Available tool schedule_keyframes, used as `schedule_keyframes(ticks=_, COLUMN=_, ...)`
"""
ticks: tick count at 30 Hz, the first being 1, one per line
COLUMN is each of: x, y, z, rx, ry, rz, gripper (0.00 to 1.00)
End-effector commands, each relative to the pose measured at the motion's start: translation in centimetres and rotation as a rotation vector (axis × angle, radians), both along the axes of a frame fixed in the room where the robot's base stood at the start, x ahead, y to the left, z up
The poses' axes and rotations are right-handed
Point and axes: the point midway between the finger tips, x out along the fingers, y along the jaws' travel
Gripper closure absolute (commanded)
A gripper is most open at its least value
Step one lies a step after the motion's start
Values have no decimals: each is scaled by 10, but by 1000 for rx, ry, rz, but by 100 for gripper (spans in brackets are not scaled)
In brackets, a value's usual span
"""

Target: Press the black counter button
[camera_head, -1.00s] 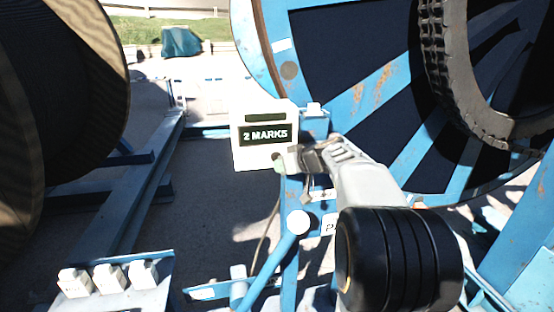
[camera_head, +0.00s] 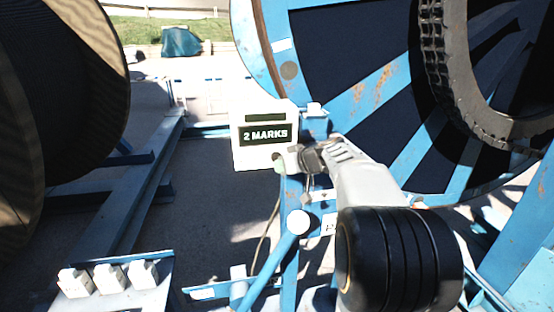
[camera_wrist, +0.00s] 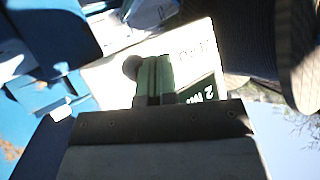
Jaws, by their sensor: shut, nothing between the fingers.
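The white counter box (camera_head: 250,157) stands on the blue frame, with a dark display (camera_head: 265,135) reading "2 MARKS". In the wrist view the counter box (camera_wrist: 115,80) fills the middle, its display partly behind my gripper. My gripper (camera_head: 281,162) is at the box's lower right corner. In the wrist view my gripper (camera_wrist: 154,62) is shut and empty, its greenish fingertips over the box face. A dark round button (camera_wrist: 131,67) shows just left of the fingertips, partly covered by them. I cannot tell whether they touch it. In the head view the button is hidden.
A large blue reel (camera_head: 360,90) stands behind and right of the box. A dark cable drum (camera_head: 60,100) is at the left. Several white switches (camera_head: 110,277) sit on a panel at the front left. A blue lever with a white knob (camera_head: 298,222) stands below the gripper.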

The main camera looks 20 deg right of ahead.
Motion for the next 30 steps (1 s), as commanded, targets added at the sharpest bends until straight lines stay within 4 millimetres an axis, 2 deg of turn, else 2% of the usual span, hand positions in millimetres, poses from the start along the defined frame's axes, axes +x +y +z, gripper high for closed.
schedule_keyframes(ticks=22, x=0, y=0, z=0, rx=0, ry=0, rz=0, gripper=100)
schedule_keyframes(ticks=30, x=7, y=-1, z=-2, rx=-1, ry=1, rz=1, gripper=100)
